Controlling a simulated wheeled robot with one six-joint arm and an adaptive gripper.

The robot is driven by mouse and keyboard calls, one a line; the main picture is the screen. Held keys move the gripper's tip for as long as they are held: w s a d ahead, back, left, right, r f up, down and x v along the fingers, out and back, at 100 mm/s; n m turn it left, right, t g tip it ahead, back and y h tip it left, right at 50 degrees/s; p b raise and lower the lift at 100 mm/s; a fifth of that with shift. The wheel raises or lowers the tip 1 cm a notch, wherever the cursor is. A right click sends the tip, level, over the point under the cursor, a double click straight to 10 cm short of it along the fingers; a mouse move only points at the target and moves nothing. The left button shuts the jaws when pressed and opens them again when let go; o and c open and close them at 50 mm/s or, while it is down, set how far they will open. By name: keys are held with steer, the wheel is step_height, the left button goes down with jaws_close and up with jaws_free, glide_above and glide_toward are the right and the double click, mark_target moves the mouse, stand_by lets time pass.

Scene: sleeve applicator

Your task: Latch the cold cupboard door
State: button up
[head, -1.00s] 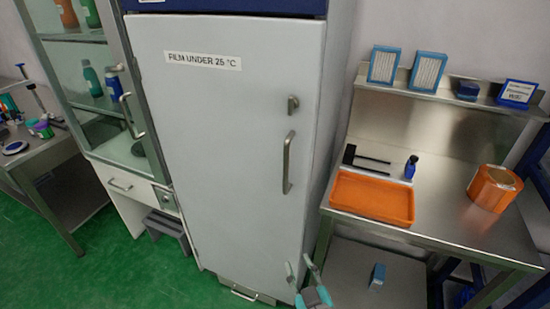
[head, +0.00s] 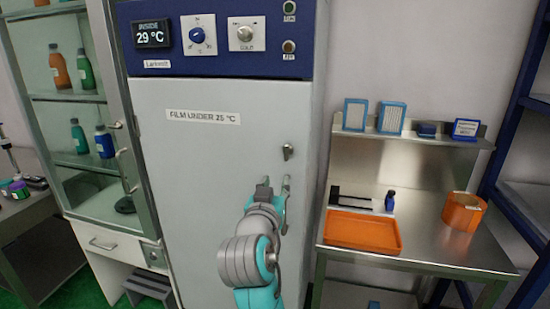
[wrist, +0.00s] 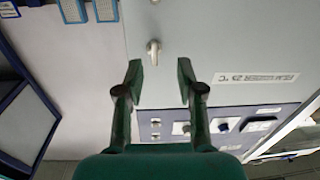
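The cold cupboard door (head: 200,150), pale grey and labelled "FILM UNDER 25 °C", looks closed or nearly so; I cannot tell whether it is fully flush. Its small metal latch (head: 288,152) is near the right edge. In the wrist view the latch (wrist: 153,50) appears as a short lever just beyond the fingertips, roughly between them. My gripper (head: 275,186) is in front of the door, below the latch in the head view. Its fingers (wrist: 161,70) are apart, with nothing between them. My arm hides the door handle in the head view.
Above the door, a blue panel (head: 222,62) has dials and a display (head: 151,34) reading 29 °C. A steel bench (head: 430,235) with an orange tray (head: 362,232) and orange roll (head: 463,212) stands right. A glass-fronted cabinet (head: 122,140) stands left, with a grey step stool (head: 150,288) nearby.

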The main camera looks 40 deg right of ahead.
mark_target(286, 153)
steer(key=shift+m+g+h, duration=0.4)
steer(key=shift+m+g, duration=0.1)
steer(key=shift+m, duration=0.3)
steer(key=w+d+r, duration=0.1)
steer(key=w+d, duration=0.1)
steer(key=w+d+r, duration=0.1)
steer(key=w+d, duration=0.1)
steer(key=d, duration=0.1)
steer(key=w+d+r, duration=0.1)
steer(key=w+d, duration=0.1)
steer(key=d, duration=0.1)
steer(key=shift+w+d+r, duration=0.1)
steer(key=shift+w+r, duration=0.1)
steer(key=shift+r, duration=0.1)
jaws_close()
